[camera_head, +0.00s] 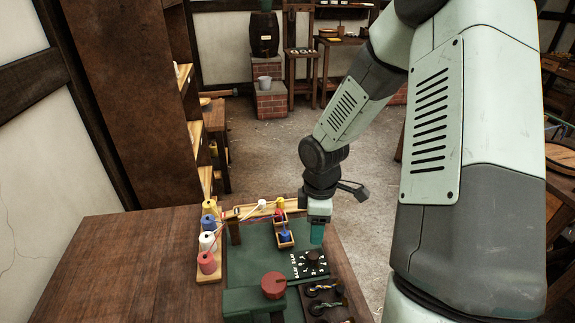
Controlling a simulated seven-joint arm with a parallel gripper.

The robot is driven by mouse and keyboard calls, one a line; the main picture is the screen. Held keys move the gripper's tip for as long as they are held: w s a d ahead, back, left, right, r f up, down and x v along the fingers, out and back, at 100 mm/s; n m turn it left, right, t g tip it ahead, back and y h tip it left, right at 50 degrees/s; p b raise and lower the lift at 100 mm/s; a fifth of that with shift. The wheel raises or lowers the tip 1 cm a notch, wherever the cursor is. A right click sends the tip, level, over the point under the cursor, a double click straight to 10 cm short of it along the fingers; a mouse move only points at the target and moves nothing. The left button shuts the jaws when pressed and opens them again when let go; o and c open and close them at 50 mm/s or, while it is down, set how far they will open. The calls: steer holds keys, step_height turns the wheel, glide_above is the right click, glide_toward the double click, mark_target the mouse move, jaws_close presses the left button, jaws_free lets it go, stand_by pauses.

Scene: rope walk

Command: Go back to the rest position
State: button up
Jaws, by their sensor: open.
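My gripper (317,232) points down above the right edge of the green work surface (250,256). It is open, and nothing shows between its fingers. The fingers are small in this view and one partly hides the other. My arm comes down from the upper right and covers much of the right side of the view.
A rack (208,277) with several thread spools stands left of the green surface. A small wooden box (285,241), a red round knob (273,285) and a dark tray (328,303) are close to my gripper. The wooden table (120,270) is bare at left.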

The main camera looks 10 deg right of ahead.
steer(key=s+a+r+m+t+h, duration=0.1)
steer(key=s+r+m, duration=0.25)
steer(key=r, duration=0.55)
steer(key=s+r+m+t+h, duration=0.15)
steer(key=r+m, duration=0.25)
steer(key=r, duration=0.6)
steer(key=s+a+r+m+t+y, duration=0.2)
steer(key=s+r+m, duration=0.5)
steer(key=s+r, duration=0.4)
steer(key=s+a+t, duration=0.1)
steer(key=s+a, duration=0.1)
steer(key=s, duration=0.1)
steer(key=shift+s+r, duration=0.15)
steer(key=shift+r, duration=0.05)
steer(key=shift+y, duration=0.25)
